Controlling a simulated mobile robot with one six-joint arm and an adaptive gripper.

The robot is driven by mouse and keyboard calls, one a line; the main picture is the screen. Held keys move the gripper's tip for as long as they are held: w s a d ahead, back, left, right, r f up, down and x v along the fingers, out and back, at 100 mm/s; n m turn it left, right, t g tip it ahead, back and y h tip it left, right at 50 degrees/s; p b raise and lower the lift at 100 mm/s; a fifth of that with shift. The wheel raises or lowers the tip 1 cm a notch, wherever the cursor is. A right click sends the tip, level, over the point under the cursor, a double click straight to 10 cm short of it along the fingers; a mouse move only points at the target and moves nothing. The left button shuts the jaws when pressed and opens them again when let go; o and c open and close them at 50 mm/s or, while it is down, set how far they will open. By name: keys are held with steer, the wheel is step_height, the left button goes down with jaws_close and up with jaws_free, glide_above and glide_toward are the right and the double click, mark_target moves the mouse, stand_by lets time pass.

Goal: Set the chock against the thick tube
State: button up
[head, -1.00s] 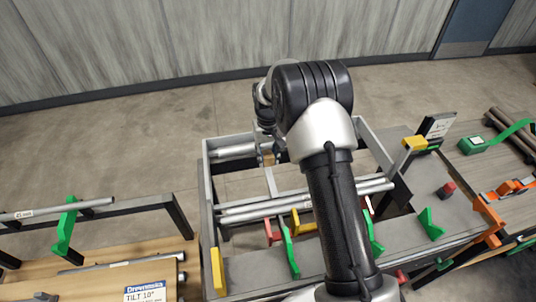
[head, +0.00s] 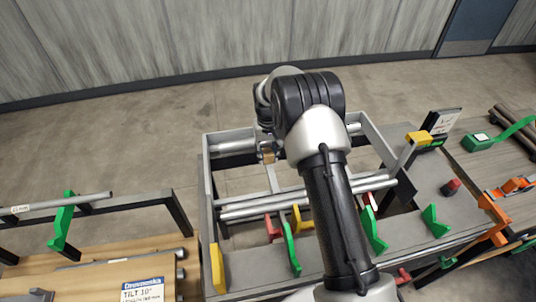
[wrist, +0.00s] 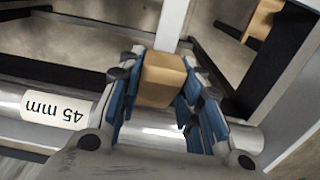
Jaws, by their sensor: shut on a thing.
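The chock (wrist: 163,78) is a small tan block held between the blue-padded fingers of my gripper (wrist: 160,95) in the wrist view. The thick tube (wrist: 160,130) is a shiny silver pipe with a "45 mm" label, running crosswise below the chock and partly behind the fingers. The chock appears close beside the tube; whether they touch I cannot tell. In the head view the tube (head: 236,147) lies at the far end of the grey frame, and the chock (head: 268,156) shows just in front of it. My arm hides much of the gripper there.
The grey frame's walls (head: 209,190) surround the tube. Thinner tubes (head: 258,208) lie across its nearer part, with green, red and yellow pieces before them. Another tan piece (wrist: 263,20) shows at the wrist view's upper right. A side bench (head: 100,275) stands left.

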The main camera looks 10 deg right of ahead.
mark_target(268, 152)
steer(key=o, duration=1.1)
step_height(268, 152, up, 12)
steer(key=shift+r, duration=0.1)
stand_by(0.5)
